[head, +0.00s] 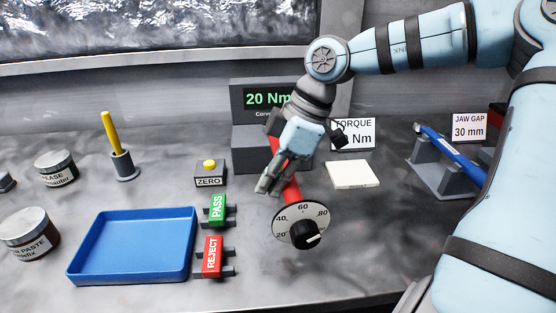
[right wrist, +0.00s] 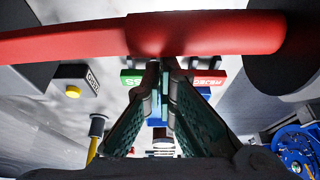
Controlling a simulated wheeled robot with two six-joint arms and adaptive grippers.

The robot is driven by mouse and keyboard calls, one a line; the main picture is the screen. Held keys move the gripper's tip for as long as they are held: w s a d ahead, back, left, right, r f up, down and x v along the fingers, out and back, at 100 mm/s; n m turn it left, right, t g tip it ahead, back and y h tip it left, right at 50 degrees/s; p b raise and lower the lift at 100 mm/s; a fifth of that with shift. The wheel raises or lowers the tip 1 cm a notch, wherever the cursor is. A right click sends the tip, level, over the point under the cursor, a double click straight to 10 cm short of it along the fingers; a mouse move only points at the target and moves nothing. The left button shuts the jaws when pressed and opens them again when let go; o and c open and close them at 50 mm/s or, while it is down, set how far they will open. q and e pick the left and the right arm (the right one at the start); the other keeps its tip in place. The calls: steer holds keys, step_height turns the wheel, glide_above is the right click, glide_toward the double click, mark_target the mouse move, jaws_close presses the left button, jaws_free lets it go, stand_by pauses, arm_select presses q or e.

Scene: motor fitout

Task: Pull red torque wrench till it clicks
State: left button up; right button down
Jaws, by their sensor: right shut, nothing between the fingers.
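The red torque wrench (head: 291,190) runs from the tester toward the front edge and ends at a round dial (head: 303,228) with a black knob. The tester (head: 246,136) behind it has a display reading "20 Nm" in green. My right gripper (head: 265,188) is beside the left side of the wrench shaft, fingers pointing down and left. In the right wrist view the red shaft (right wrist: 150,38) crosses the top, and the fingertips (right wrist: 163,66) come together just below it, shut with nothing between them. Whether they touch the shaft I cannot tell. My left gripper is not in view.
A blue tray (head: 82,262), green PASS block (head: 217,210), red REJECT block (head: 212,256) and ZERO button box (head: 210,176) lie left of the wrench. A white pad (head: 352,175) and blue wrench on a stand (head: 450,150) are right. A torque card (head: 353,138) is partly covered.

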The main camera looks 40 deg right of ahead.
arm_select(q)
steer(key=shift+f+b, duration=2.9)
arm_select(e)
steer(key=s+d, duration=0.3)
steer(key=d, duration=0.2)
steer(key=shift+s+d, duration=0.35)
steer(key=shift+d, duration=0.05)
stand_by(1.0)
stand_by(0.4)
